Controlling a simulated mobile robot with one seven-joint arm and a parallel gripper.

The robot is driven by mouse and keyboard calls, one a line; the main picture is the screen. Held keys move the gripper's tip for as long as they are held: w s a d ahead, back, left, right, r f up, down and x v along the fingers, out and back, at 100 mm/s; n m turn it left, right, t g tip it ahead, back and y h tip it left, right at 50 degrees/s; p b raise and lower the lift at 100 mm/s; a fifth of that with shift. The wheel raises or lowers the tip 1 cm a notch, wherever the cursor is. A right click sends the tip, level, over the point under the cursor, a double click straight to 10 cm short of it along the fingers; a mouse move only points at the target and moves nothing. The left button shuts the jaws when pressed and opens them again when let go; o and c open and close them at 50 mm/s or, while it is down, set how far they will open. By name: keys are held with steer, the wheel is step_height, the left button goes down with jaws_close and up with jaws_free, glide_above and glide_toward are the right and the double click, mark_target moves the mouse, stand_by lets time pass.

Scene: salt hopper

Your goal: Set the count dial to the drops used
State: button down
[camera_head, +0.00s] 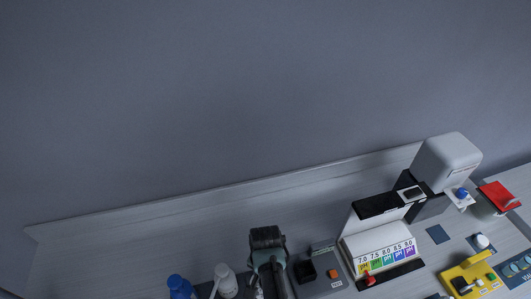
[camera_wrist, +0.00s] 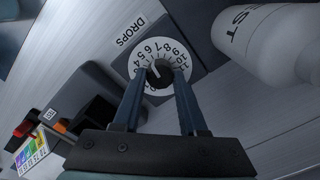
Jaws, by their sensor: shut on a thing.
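The count dial (camera_wrist: 176,51) shows in the wrist view as a white numbered ring on a dark plate, beside the word DROPS (camera_wrist: 131,30). Its black knob (camera_wrist: 160,79) is at the ring's centre, between my fingertips. My gripper (camera_wrist: 162,76) is shut on the knob. A pale mark on the knob points up and left, roughly toward the 5 and 6; the exact number is too small to tell. Part of the ring is covered by the knob and fingers. In the head view my gripper (camera_head: 262,290) is at the bottom edge, and my arm hides the dial.
A white bottle (camera_wrist: 265,45) lettered "EST" is close right of the dial. In the head view a blue bottle (camera_head: 180,287) stands left. A grey box (camera_head: 320,278), a pH colour chart (camera_head: 385,254), a white-and-black device (camera_head: 447,160) and a yellow unit (camera_head: 470,280) stand right.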

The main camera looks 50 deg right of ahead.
steer(key=shift+w+r, duration=0.1)
steer(key=shift+c, duration=2.2)
jaws_free()
steer(key=shift+r, duration=0.1)
step_height(320, 180, up, 13)
steer(key=b, duration=0.1)
steer(key=shift+b, duration=0.3)
